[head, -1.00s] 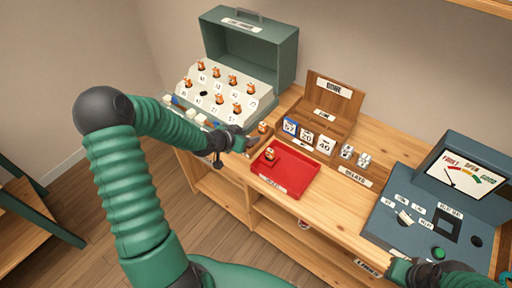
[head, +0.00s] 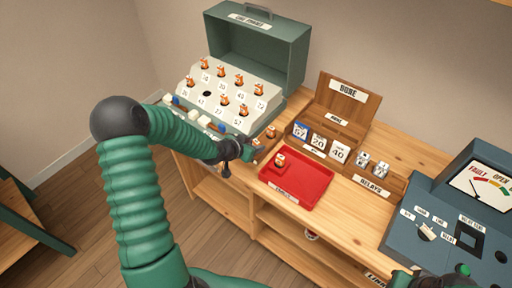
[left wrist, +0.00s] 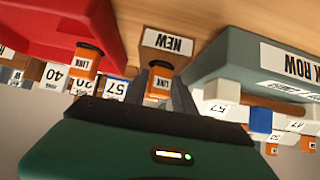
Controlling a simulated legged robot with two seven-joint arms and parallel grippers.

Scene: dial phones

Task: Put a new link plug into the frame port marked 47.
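The line frame (head: 228,68) is a green open case with a sloped pale panel of ports. Orange link plugs fill its ports except one dark empty port (head: 207,94), whose small label below seems to read 47. The NEW holder (head: 264,141) is a small wooden block beside the frame; an orange plug (head: 271,131) stands at it. My left gripper (head: 251,149) is at this holder. In the left wrist view its fingers (left wrist: 163,94) are apart, with a LINK plug (left wrist: 160,84) between or just beyond them; contact cannot be told. My right gripper (head: 408,277) is partly cut off; its fingers are unclear.
A red tray (head: 318,190) with one link plug (head: 280,160) lies right of the holder. Relays (head: 371,164) stand farther right, then a blue test console (head: 425,205) with a FAULT/OPEN meter.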

